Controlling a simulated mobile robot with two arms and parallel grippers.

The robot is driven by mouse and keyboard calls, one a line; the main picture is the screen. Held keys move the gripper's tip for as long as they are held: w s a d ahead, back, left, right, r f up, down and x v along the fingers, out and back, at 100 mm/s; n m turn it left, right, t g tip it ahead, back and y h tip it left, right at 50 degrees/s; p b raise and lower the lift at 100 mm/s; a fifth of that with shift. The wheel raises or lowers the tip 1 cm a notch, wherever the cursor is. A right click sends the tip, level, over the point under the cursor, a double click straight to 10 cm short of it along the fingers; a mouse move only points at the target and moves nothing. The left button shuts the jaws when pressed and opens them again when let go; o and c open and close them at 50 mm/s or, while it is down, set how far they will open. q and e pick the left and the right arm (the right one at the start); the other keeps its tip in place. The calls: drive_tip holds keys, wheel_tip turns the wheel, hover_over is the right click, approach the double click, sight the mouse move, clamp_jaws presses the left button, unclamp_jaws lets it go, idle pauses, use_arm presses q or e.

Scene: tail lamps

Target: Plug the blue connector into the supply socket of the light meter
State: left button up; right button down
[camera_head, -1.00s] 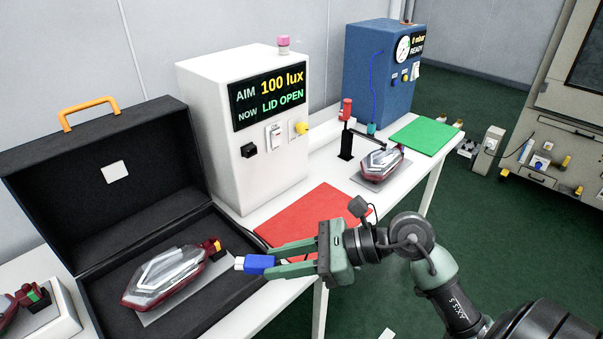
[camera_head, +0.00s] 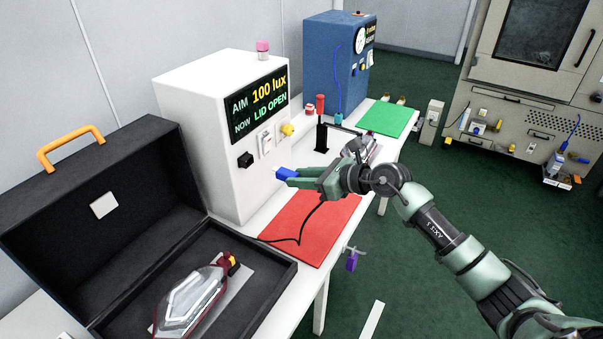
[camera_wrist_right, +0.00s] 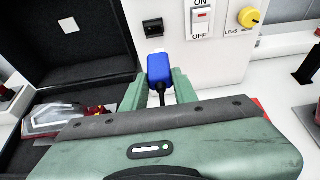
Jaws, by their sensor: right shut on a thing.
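The blue connector (camera_head: 285,174) is held between the fingertips of my right gripper (camera_head: 298,178), which is shut on it. In the right wrist view the blue connector (camera_wrist_right: 160,66) points away from the gripper (camera_wrist_right: 160,78) toward the meter's front. A black cable runs from it over the red mat. The white light meter (camera_head: 205,150) shows "AIM 100 lux, NOW LID OPEN". Its black socket (camera_head: 245,160) is low on the front, left of the switch; it also shows in the right wrist view (camera_wrist_right: 153,30). The connector is apart from the socket. My left gripper is out of view.
An open black case (camera_head: 120,255) holds a tail lamp (camera_head: 190,300) at the left. A switch (camera_head: 266,143) and yellow knob (camera_head: 287,130) sit beside the socket. A red mat (camera_head: 310,225), green mat (camera_head: 388,118) and blue machine (camera_head: 325,60) are on the table.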

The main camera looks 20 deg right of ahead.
sight(280, 170)
drive_tip(key=w+a, duration=0.3)
drive_tip(key=shift+w, duration=0.3)
drive_tip(key=shift+w+a, duration=0.3)
drive_tip(key=shift+w, duration=0.1)
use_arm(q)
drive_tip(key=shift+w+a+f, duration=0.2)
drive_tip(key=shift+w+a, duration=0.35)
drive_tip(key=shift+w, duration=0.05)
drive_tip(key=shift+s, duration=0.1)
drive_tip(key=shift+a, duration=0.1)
use_arm(e)
drive_tip(key=shift+w+a, duration=0.15)
drive_tip(key=shift+a, duration=0.05)
use_arm(q)
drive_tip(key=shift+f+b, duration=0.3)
drive_tip(key=shift+b, duration=0.2)
use_arm(e)
drive_tip(key=shift+w+a, duration=0.8)
drive_tip(key=shift+w, duration=0.25)
